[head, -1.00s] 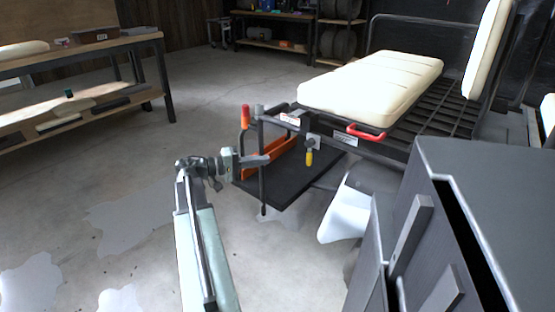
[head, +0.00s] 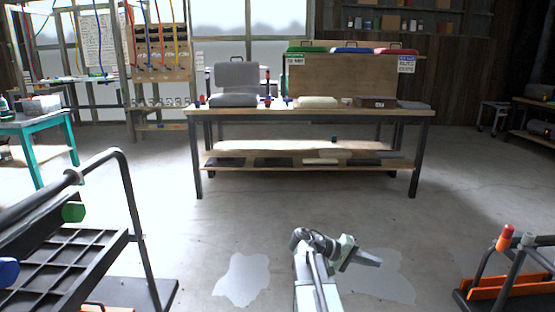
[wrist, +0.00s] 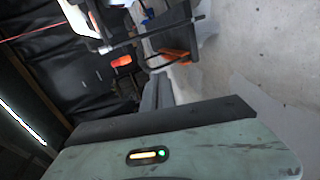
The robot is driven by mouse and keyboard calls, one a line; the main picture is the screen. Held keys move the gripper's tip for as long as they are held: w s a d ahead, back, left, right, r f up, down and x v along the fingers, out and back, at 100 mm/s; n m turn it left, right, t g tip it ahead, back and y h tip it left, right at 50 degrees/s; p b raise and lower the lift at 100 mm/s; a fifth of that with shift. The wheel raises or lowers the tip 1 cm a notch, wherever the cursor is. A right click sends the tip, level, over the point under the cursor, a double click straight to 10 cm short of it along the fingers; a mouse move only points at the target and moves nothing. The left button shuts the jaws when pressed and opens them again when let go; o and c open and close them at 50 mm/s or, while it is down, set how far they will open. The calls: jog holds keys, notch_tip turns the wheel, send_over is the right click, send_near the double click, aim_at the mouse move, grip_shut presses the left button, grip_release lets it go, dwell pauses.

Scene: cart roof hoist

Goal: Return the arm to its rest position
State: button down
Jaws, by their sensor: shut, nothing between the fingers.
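My gripper (head: 366,258) is at the end of my arm, low in the middle of the head view, pointing right over bare concrete floor. It is shut and empty, and touches nothing. In the wrist view the pale green gripper body (wrist: 180,150) fills the bottom, with a small lit yellow and green indicator on it. My arm is partly folded, and its lower part is cut off by the bottom edge of the head view.
A long workbench (head: 310,112) with cushions and bins stands ahead. A black cart frame (head: 128,200) is close on the left. An orange-handled cart part (head: 507,285) is at the lower right. A teal table (head: 40,128) stands far left. The floor between is clear.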

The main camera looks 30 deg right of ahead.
jog(key=w+a+f+n+t+y+p, duration=0.1)
jog(key=w+a+f+n+t+y, duration=0.2)
jog(key=a, duration=0.8)
jog(key=w+a+f+n+t+y+p, duration=0.1)
jog(key=w+a+f+t+p, duration=0.1)
jog(key=w+a, duration=0.6)
jog(key=s+a+f+n+t+y, duration=0.1)
jog(key=a+f+y, duration=0.25)
jog(key=a, duration=0.85)
jog(key=s+a+f+n+t+y, duration=0.15)
jog(key=a+y, duration=0.25)
jog(key=a, duration=0.8)
notch_tip(320, 180, up, 37)
jog(key=a+y+p, duration=0.1)
jog(key=p, duration=3.8)
jog(key=shift+a+g, duration=0.3)
jog(key=shift+g, duration=0.15)
jog(key=shift+d, duration=0.1)
